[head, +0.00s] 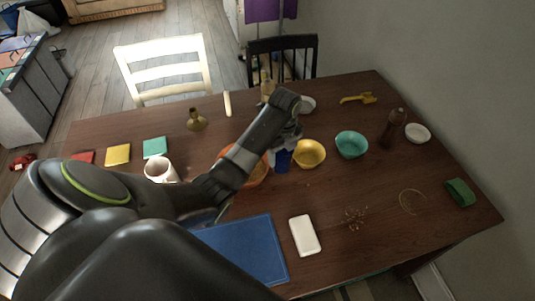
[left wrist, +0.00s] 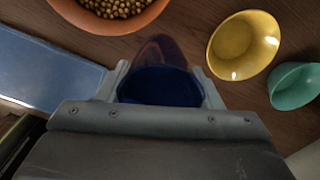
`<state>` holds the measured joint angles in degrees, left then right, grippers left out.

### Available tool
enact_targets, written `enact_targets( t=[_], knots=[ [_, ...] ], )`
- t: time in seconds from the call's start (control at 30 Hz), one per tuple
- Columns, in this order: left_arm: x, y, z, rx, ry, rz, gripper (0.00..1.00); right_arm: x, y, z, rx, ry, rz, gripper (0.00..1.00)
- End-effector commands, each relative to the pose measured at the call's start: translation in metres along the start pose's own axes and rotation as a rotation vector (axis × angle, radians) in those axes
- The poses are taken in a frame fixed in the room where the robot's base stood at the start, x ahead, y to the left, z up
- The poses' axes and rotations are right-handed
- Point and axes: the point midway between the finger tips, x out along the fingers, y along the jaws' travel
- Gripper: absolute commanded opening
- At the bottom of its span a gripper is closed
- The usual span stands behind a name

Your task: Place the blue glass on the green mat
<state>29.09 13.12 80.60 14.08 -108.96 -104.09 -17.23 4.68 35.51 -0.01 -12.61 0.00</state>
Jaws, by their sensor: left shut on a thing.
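The blue glass (head: 281,161) is in my left gripper (head: 287,145), right of the orange bowl. In the left wrist view the blue glass (left wrist: 160,86) sits between the two fingers of my left gripper (left wrist: 160,84), which are shut on it. Whether its base touches the table cannot be told. The green mat (head: 154,148) is a small teal square at the left of the table, beside a yellow mat (head: 118,154) and a red mat (head: 84,157). It looks bare. My right gripper is not in view.
An orange bowl (left wrist: 125,20) of small round bits and a yellow bowl (head: 309,154) flank the glass. A teal bowl (head: 352,145) is farther right. A white mug (head: 160,170) stands near the green mat. A brass candlestick (head: 196,121) and blue board (head: 245,248) are also on the table.

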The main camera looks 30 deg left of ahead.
Motion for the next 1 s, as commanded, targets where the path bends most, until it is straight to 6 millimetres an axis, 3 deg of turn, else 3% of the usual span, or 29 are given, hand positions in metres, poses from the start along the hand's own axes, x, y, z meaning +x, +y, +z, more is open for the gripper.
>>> enact_targets(
  t=[0.1, 0.53, 0.97, 1.0],
  knots=[
    [0.024, 0.001, -0.001, -0.001, 0.003, 0.005, 0.32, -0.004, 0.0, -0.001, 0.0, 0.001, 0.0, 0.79],
    [0.075, 0.001, -0.001, -0.002, 0.0, 0.003, 0.32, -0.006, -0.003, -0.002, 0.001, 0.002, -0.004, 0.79],
    [0.084, 0.001, -0.001, -0.002, -0.001, 0.0, 0.32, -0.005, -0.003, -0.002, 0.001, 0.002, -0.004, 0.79],
    [0.085, 0.001, -0.001, -0.002, 0.0, 0.0, 0.61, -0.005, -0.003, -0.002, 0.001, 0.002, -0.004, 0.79]
  ],
)
